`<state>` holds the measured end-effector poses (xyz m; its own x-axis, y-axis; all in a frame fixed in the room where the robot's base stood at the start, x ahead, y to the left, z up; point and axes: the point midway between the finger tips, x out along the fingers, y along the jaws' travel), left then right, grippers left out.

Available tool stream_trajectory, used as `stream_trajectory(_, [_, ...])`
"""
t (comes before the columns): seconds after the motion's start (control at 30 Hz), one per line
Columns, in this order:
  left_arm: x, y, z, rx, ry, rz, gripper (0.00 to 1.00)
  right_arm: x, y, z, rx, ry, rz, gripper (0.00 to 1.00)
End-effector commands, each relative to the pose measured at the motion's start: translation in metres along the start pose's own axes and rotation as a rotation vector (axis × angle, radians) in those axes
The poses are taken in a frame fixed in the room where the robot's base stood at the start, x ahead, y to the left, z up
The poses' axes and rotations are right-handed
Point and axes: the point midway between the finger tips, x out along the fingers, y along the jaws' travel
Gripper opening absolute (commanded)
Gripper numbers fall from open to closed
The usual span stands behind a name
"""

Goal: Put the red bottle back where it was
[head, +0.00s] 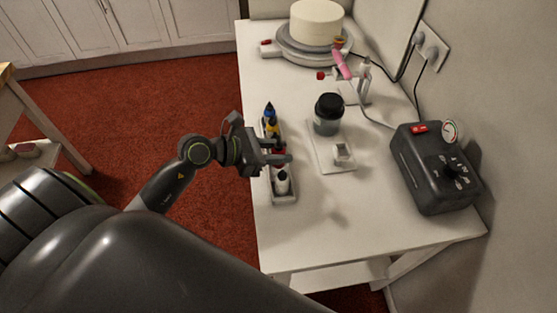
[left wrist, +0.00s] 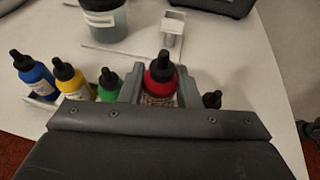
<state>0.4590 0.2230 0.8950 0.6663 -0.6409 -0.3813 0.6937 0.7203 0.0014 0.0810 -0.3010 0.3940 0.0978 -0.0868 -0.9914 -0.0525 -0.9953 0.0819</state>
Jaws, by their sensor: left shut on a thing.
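The red bottle (left wrist: 160,82) has a black cap and stands upright between the two fingers of my left gripper (left wrist: 158,88) in the left wrist view. In the head view the left gripper (head: 284,158) is over the narrow bottle rack (head: 286,199), and only a bit of red shows between its fingers. The red bottle is in line with the row, between the green bottle (left wrist: 109,84) and a black-capped white bottle (head: 281,183). Its base is hidden, so I cannot tell whether it rests in the rack. My right gripper is not in view.
The blue bottle (left wrist: 34,76) and yellow bottle (left wrist: 70,78) stand at the row's far end. A dark-lidded jar (head: 328,114) is on a white plate right of the rack. A black control box (head: 432,168) and a cake turntable (head: 314,47) are farther off. The table's front is clear.

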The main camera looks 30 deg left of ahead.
Motion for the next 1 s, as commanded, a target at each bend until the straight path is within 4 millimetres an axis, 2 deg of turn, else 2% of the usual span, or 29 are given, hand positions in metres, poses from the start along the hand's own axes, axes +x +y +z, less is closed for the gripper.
stream_trajectory(0.2, [0.012, -0.001, -0.029, -0.005, 0.001, -0.001, 0.20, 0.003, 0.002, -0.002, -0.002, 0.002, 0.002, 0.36])
stream_trajectory(0.63, [0.015, -0.001, -0.036, -0.001, 0.000, -0.001, 0.20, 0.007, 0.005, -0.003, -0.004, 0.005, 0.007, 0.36])
stream_trajectory(0.67, [0.014, -0.001, -0.035, -0.001, 0.001, -0.001, 0.32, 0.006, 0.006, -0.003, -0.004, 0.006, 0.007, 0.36])
stream_trajectory(0.7, [0.014, -0.001, -0.035, -0.001, 0.001, -0.001, 0.37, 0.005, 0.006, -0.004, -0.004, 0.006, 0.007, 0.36])
stream_trajectory(1.0, [0.014, -0.001, -0.034, -0.001, 0.001, -0.001, 0.39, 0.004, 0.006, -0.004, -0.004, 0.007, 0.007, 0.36])
